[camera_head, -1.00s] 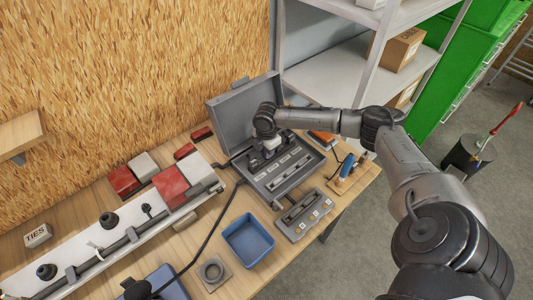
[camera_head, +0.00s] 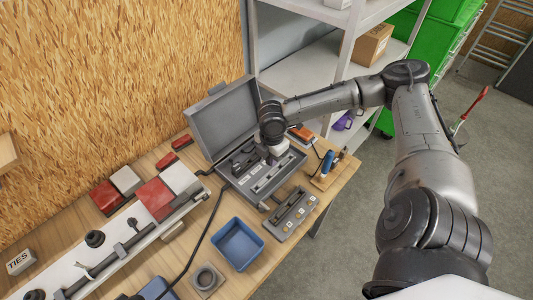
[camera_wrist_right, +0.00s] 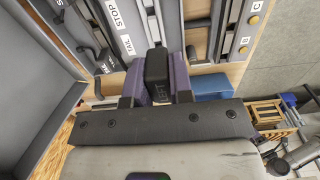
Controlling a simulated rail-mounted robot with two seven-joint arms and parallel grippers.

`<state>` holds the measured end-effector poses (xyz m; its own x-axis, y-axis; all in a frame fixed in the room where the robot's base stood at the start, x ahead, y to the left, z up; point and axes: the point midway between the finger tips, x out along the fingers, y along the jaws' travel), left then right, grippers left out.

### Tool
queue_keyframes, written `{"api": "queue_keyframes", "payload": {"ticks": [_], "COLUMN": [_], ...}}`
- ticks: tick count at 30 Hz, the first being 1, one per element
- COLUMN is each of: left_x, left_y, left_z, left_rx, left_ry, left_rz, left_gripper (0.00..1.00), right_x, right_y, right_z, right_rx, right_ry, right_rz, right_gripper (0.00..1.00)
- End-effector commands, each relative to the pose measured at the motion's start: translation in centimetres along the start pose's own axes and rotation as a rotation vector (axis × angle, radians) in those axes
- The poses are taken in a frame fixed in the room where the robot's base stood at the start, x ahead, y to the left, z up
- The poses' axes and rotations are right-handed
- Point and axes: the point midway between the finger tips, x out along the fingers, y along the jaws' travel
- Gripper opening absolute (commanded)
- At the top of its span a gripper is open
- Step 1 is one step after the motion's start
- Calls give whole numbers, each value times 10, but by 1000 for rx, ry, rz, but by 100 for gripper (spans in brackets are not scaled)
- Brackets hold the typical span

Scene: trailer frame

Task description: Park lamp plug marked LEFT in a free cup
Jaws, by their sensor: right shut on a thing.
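My right gripper (camera_head: 272,157) is over the open grey case (camera_head: 222,122) on the bench. In the right wrist view its purple fingers (camera_wrist_right: 157,82) are shut on a black plug (camera_wrist_right: 156,66) with lettering that reads LEFT. The plug is hidden by the gripper in the head view. Labels reading STOP and TAIL lie just past the fingers in the case. A grey strip (camera_head: 291,214) with several yellowish round spots lies in front of the case. I cannot tell which cup is free. My left gripper is not in view.
A blue bin (camera_head: 237,244) and a square grey block with a ring (camera_head: 206,279) stand in front. A long light bar (camera_head: 120,250) lies at left beside red and white blocks. A blue-handled tool (camera_head: 327,163) stands at right. A dark cable crosses the bench.

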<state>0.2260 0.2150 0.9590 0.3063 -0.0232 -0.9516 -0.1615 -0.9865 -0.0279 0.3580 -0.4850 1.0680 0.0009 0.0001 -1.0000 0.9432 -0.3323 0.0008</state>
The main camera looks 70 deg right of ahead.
Motion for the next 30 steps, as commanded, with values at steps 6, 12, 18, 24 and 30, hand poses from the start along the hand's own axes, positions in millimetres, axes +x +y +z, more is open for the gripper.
{"api": "queue_keyframes", "payload": {"ticks": [6,12,18,24,30], "left_x": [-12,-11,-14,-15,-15], "left_y": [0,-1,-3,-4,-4], "left_z": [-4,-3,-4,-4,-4], "left_rx": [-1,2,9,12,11], "left_ry": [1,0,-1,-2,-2], "left_rz": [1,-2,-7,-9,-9], "left_gripper": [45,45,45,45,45], "right_x": [-2,-1,10,25,30], "right_y": [-2,-2,4,12,15], "right_z": [0,0,1,4,5], "right_rx": [1,0,1,0,0], "right_ry": [0,-1,1,0,-1], "right_rz": [-2,-1,-2,-1,-1], "right_gripper": [2,2,2,2,2]}}
